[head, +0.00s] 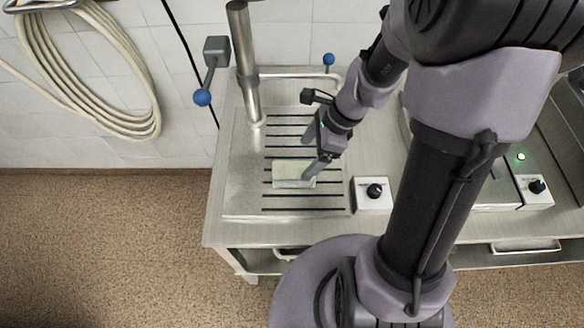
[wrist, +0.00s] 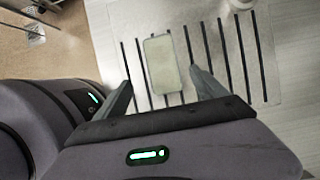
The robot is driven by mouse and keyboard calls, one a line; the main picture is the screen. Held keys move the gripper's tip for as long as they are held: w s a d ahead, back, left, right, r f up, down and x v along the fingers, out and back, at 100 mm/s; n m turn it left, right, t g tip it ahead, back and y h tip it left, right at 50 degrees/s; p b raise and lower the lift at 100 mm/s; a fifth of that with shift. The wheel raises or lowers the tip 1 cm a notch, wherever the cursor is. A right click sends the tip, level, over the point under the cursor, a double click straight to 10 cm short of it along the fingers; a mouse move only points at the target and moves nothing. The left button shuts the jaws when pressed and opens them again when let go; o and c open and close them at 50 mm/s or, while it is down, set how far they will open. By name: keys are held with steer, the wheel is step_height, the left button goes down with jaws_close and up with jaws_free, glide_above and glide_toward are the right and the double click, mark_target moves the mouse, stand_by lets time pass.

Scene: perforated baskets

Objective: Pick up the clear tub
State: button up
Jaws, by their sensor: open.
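The clear tub (head: 290,173) is a pale, translucent, box-shaped container lying on the slotted steel top. In the wrist view the tub (wrist: 162,64) sits between and just beyond my two fingertips, its long side pointing away from me. My gripper (head: 312,158) is open and empty, with one finger on the near side of the tub and the other toward its far side. In the wrist view my gripper (wrist: 158,84) has its fingers spread to either side of the tub. I cannot tell whether a finger touches it. One finger hides part of the tub's right end in the head view.
A steel pipe (head: 244,65) rises at the back left of the steel counter (head: 240,190). A lever with a blue ball (head: 202,97) stands left of it. A white control box with a black knob (head: 373,194) sits right of the slots. A coiled hose (head: 140,125) hangs on the tiled wall.

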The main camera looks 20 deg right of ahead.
mark_target(295, 169)
steer(key=b+x, duration=0.3)
steer(key=x, duration=0.6)
steer(key=shift+w+d+f+b, duration=0.1)
steer(key=shift+w+f+b, duration=0.1)
steer(key=shift+b, duration=0.2)
steer(key=shift+f, duration=0.2)
jaws_close()
step_height(295, 169, up, 4)
steer(key=p, duration=0.3)
steer(key=shift+r, duration=0.2)
steer(key=shift+s+f, duration=0.15)
steer(key=shift+s, duration=0.1)
steer(key=s, duration=0.2)
steer(key=s+b, duration=0.1)
steer(key=s, duration=0.4)
steer(key=shift+s+a+r+b, duration=0.2)
steer(key=shift+s+r+b, duration=0.05)
steer(key=shift+r+b, duration=0.05)
steer(key=shift+a+f+b, duration=0.1)
steer(key=shift+b, duration=0.9)
steer(key=shift+a+b, duration=0.1)
steer(key=shift+b, duration=1.1)
